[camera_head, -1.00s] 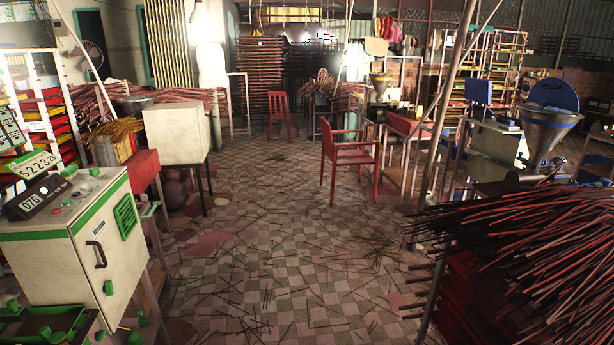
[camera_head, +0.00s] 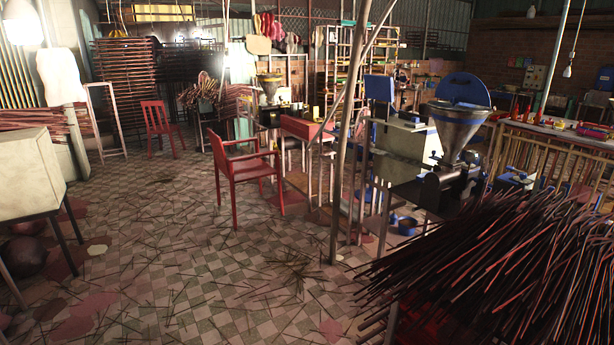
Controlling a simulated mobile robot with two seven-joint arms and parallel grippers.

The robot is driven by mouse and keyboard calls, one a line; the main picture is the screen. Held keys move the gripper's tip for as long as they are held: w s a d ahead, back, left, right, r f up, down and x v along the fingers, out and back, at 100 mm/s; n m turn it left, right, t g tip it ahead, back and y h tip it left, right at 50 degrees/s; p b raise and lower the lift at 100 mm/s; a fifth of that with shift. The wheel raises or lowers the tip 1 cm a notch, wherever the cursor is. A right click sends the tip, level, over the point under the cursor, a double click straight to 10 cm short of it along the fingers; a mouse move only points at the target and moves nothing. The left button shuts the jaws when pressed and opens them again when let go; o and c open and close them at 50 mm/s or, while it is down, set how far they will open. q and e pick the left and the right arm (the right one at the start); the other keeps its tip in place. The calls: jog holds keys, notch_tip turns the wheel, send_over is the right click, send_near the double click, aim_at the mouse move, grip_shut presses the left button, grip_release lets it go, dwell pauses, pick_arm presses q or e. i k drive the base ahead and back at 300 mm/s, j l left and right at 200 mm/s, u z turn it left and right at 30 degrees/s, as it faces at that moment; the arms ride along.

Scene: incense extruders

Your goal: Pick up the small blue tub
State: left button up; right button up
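A small blue tub-like container (camera_head: 406,226) is low down near the foot of the extruder stand, right of the leaning poles. It is small and dark in this view, so I cannot be sure it is the tub. Other blue pieces (camera_head: 512,180) show at the right, behind the bundle of sticks; their shapes are unclear and partly hidden. Neither of my grippers is in view.
A large pile of dark red incense sticks (camera_head: 500,265) blocks the lower right. An extruder with a metal funnel (camera_head: 455,130) stands behind it. A red armchair (camera_head: 243,172) stands mid-floor. The tiled floor (camera_head: 200,250) is mostly open, with scattered sticks.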

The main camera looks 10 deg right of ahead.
aim_at(404, 223)
jog(key=i+l+z, duration=0.1)
jog(key=i+z, duration=0.15)
jog(key=z, duration=0.2)
jog(key=i+z, duration=0.25)
jog(key=z, duration=0.15)
jog(key=i+z, duration=0.25)
jog(key=z, duration=0.2)
jog(key=i, duration=0.2)
